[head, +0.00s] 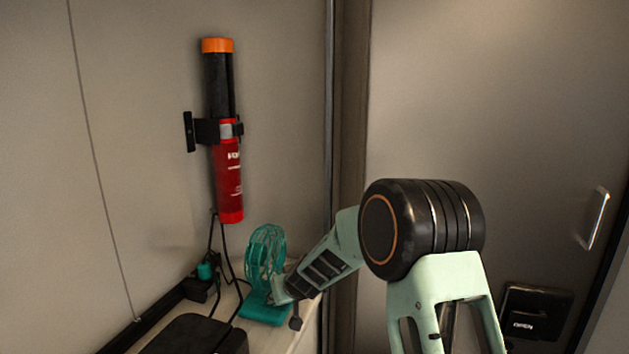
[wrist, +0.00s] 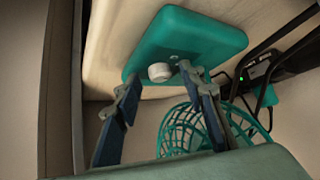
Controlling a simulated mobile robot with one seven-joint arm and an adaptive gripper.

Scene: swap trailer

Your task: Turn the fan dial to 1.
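The teal fan (head: 267,250) stands on a pale shelf in the head view. In the wrist view its teal base (wrist: 190,38) fills the upper middle, and its wire cage (wrist: 200,128) is below. The small white fan dial (wrist: 159,73) is on the base near its edge. My gripper (wrist: 160,75) is open, with one fingertip to the left of the dial and one to the right. I cannot tell if either finger touches it. In the head view my gripper (head: 287,293) is at the fan's right side and hides the dial. The dial's setting is not readable.
Black cables and a plug (head: 204,271) lie to the fan's left, and a dark box (head: 195,337) is in front. A door with a handle (head: 597,218) is at right.

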